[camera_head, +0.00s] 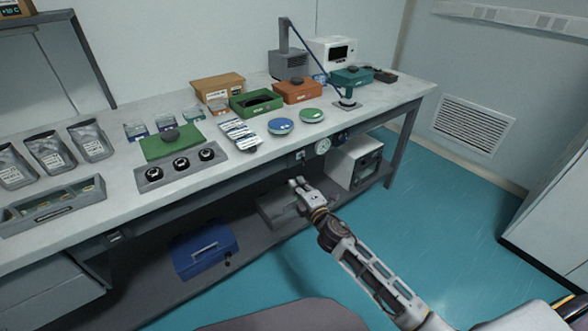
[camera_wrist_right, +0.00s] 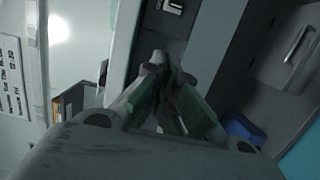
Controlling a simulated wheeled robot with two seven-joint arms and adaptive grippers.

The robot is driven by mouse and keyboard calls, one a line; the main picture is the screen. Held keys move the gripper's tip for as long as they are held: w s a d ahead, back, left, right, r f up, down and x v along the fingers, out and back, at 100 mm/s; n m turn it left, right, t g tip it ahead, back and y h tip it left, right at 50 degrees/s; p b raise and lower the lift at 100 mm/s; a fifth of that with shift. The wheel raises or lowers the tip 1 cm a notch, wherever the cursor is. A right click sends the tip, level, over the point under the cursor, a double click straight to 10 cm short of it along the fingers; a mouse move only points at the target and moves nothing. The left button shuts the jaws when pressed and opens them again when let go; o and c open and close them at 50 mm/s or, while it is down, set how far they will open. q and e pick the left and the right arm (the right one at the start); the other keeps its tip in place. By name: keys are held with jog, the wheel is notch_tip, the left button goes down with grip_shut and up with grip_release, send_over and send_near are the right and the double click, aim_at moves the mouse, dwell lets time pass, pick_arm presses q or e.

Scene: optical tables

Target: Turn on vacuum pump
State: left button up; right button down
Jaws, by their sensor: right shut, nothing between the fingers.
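My right gripper (camera_head: 298,183) is just in front of the table's front edge, below the top. Its fingers are shut and empty; they also show in the right wrist view (camera_wrist_right: 167,75). A small switch box (camera_head: 300,155) is on the table's front edge, a little above and beyond the fingertips. A round white gauge (camera_head: 323,146) is to its right. A white boxy machine with a dark front (camera_head: 355,162) stands on the lower shelf, right of the gripper. I cannot tell which of these belongs to the vacuum pump. My left gripper is not in view.
The long table (camera_head: 225,180) carries trays, pouches, coloured boxes and two round discs. A blue toolbox (camera_head: 204,250) and a grey box (camera_head: 275,212) are on the lower shelf. The teal floor (camera_head: 450,210) is open to the right.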

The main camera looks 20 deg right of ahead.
aim_at(303, 160)
jog(key=shift+w, duration=0.1)
dwell(0.3)
jog(key=w, duration=0.3)
jog(key=w+a, duration=0.1)
jog(key=w, duration=0.2)
jog(key=w+b, duration=0.1)
jog(key=w, duration=0.2)
jog(key=shift+w+a, duration=0.3)
jog(key=shift+w, duration=0.1)
jog(key=shift+s+d, duration=0.2)
jog(key=shift+d, duration=0.75)
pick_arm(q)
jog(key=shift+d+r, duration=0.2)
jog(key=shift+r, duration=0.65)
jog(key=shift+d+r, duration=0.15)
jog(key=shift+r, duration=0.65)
pick_arm(e)
jog(key=shift+s+d, duration=0.25)
jog(key=shift+d, duration=0.75)
jog(key=shift+d, duration=0.1)
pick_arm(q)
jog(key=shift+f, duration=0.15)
